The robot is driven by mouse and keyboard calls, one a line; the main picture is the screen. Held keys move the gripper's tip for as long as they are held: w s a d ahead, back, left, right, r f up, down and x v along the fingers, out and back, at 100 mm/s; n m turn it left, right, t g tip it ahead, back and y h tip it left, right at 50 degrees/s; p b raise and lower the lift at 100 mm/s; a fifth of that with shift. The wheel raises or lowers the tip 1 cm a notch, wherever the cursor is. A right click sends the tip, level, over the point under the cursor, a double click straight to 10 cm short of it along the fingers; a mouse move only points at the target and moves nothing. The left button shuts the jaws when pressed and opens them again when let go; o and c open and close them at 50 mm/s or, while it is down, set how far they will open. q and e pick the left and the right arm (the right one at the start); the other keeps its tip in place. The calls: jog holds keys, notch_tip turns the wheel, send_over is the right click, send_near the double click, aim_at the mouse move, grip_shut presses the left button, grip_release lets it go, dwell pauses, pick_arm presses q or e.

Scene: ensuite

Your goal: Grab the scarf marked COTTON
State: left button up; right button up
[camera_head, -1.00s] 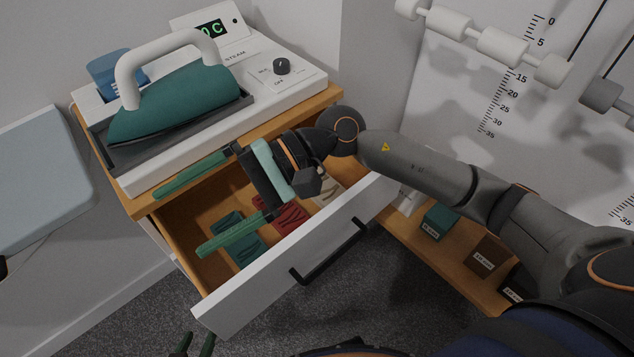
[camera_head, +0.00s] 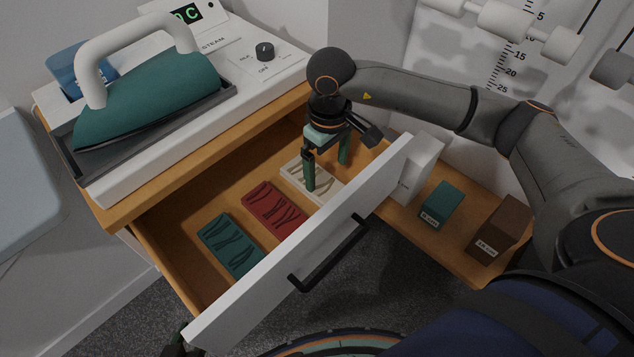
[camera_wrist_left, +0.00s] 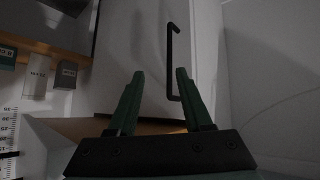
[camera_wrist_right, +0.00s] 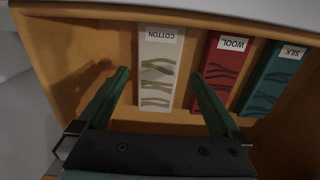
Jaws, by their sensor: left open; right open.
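The cream scarf labelled COTTON (camera_wrist_right: 158,80) lies folded in the open drawer; it also shows in the head view (camera_head: 297,172), partly hidden by my right gripper. My right gripper (camera_head: 327,175) is open and points down over it. In the right wrist view the fingers (camera_wrist_right: 160,80) appear on either side of the cream scarf, with no visible contact. A red scarf labelled WOOL (camera_wrist_right: 225,65) and a teal one labelled SILK (camera_wrist_right: 274,75) lie beside it. My left gripper (camera_wrist_left: 157,88) is open and empty, facing a white front with a dark handle.
The drawer's white front (camera_head: 290,260) has a black handle (camera_head: 330,255). A teal iron (camera_head: 150,100) rests on a white steam station above the drawer. Small boxes, one teal (camera_head: 441,203) and one brown (camera_head: 498,230), stand on a low wooden shelf at right.

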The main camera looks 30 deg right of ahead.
aim_at(327, 188)
notch_tip(327, 188, down, 6)
jog(key=shift+d+r, duration=0.1)
dwell(0.4)
jog(key=c, duration=1.2)
